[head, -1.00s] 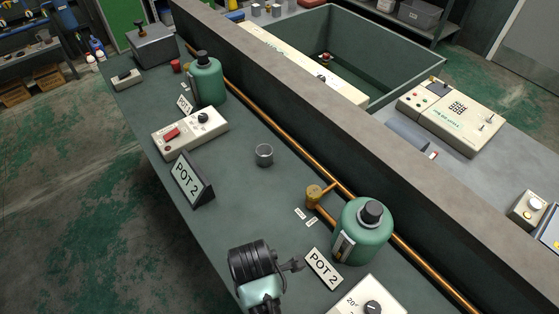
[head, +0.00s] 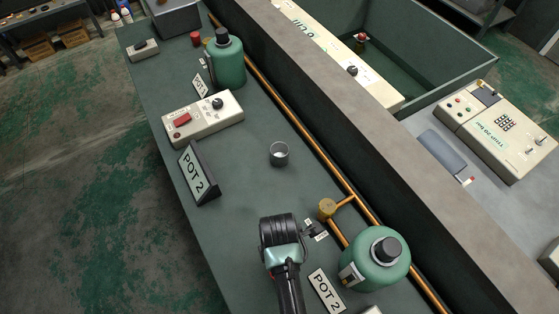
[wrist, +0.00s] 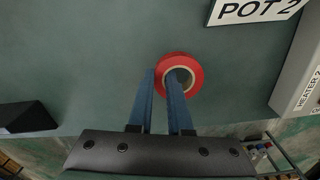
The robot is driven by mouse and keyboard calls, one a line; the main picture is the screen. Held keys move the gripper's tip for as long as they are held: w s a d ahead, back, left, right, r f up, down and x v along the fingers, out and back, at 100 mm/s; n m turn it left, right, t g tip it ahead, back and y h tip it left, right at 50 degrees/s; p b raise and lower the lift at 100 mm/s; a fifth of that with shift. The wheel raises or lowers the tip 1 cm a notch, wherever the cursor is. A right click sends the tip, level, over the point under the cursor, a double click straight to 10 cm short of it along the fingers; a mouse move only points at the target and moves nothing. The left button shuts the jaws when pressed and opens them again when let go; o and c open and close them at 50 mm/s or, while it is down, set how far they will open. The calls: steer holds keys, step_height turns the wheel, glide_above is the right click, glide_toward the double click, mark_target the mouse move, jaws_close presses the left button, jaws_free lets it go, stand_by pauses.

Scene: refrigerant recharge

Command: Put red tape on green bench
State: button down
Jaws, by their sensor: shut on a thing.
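The red tape (wrist: 194,68) is a ring-shaped roll with a pale core, seen in the wrist view. My gripper (wrist: 164,76) is shut on the roll's left wall, one blue finger outside it and the other in its hole. The green bench (head: 245,190) lies under the roll; I cannot tell whether the roll touches it or hangs just above. In the head view my gripper (head: 311,230) is over the bench's near part, beside the brass fitting, and the tape is not discernible there.
A green canister (head: 375,262) and a POT 2 sign (head: 325,292) stand close right of my gripper. A metal cup (head: 279,154), another POT 2 sign (head: 198,175) and a beige control box (head: 203,116) stand farther back. A brass pipe (head: 300,125) runs along the wall.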

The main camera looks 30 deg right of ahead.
steer(key=shift+f, duration=1.75)
steer(key=shift+f, duration=0.2)
steer(key=c, duration=0.8)
jaws_free()
steer(key=shift+c, duration=0.2)
steer(key=shift+r, duration=0.15)
step_height(320, 180, up, 12)
steer(key=shift+r, duration=0.1)
